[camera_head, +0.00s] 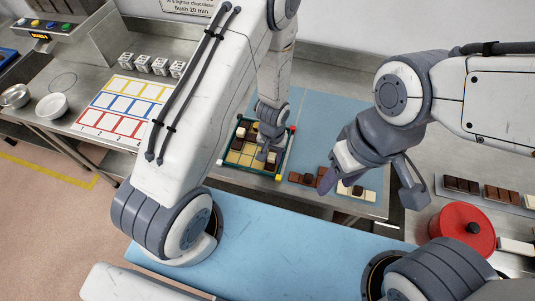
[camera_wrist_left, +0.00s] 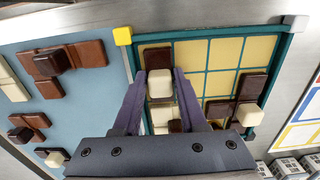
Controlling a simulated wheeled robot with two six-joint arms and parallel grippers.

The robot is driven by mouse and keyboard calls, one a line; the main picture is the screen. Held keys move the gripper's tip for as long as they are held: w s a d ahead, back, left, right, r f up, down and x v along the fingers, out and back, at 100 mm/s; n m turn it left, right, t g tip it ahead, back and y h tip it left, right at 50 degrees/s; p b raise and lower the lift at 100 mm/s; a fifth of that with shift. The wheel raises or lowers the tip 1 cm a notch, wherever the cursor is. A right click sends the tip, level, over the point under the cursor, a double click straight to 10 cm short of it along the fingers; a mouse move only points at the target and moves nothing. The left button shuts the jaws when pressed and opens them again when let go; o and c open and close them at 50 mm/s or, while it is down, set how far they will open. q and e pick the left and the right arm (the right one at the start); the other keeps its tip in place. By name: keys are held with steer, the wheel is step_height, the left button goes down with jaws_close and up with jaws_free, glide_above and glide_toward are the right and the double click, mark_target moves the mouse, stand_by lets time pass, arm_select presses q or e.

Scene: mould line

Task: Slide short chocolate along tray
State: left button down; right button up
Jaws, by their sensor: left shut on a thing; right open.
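The tray (camera_wrist_left: 208,38), with a teal rim and pale yellow cells, fills the middle and right of the left wrist view. It also shows in the head view (camera_head: 286,158). My left gripper (camera_wrist_left: 161,80) is shut on the cream knob (camera_wrist_left: 160,84) of a chocolate piece inside the tray, at its left side. Brown and cream tiles show around the knob, but the fingers hide part of the piece. Another brown chocolate piece (camera_wrist_left: 252,86) with a cream knob lies at the tray's right side. My right gripper (camera_head: 366,183) is open and empty above the blue mat.
Loose chocolate pieces (camera_wrist_left: 88,53) lie on the blue mat (camera_wrist_left: 75,115) beside the tray. A red lidded pot (camera_head: 462,228) and chocolate bars (camera_head: 462,185) stand at the right. A card with coloured squares (camera_head: 123,107) and small white boxes (camera_head: 159,66) are at the left.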

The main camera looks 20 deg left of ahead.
mark_target(273, 156)
arm_select(q)
steer(key=shift+d, duration=0.15)
steer(key=shift+c, duration=1.9)
jaws_free()
step_height(273, 156, up, 3)
steer(key=shift+w+d+r+p, duration=0.1)
steer(key=shift+r+p, duration=0.05)
steer(key=shift+p, duration=1.05)
step_height(273, 156, up, 6)
steer(key=shift+f+b, duration=0.1)
steer(key=shift+b, duration=0.95)
steer(key=shift+a+r, duration=0.2)
steer(key=shift+r, duration=0.5)
steer(key=shift+d, duration=0.1)
steer(key=s+d+r+m+b, duration=0.3)
steer(key=s+r+b, duration=0.1)
steer(key=s, duration=0.5)
steer(key=s+d+r+m+h+b, duration=0.1)
steer(key=s+d+r+m+b, duration=0.2)
steer(key=s, duration=0.6)
step_height(273, 156, up, 3)
steer(key=m+b, duration=0.1)
steer(key=b, duration=0.1)
steer(key=shift+d+m+b, duration=0.3)
steer(key=shift+d, duration=0.1)
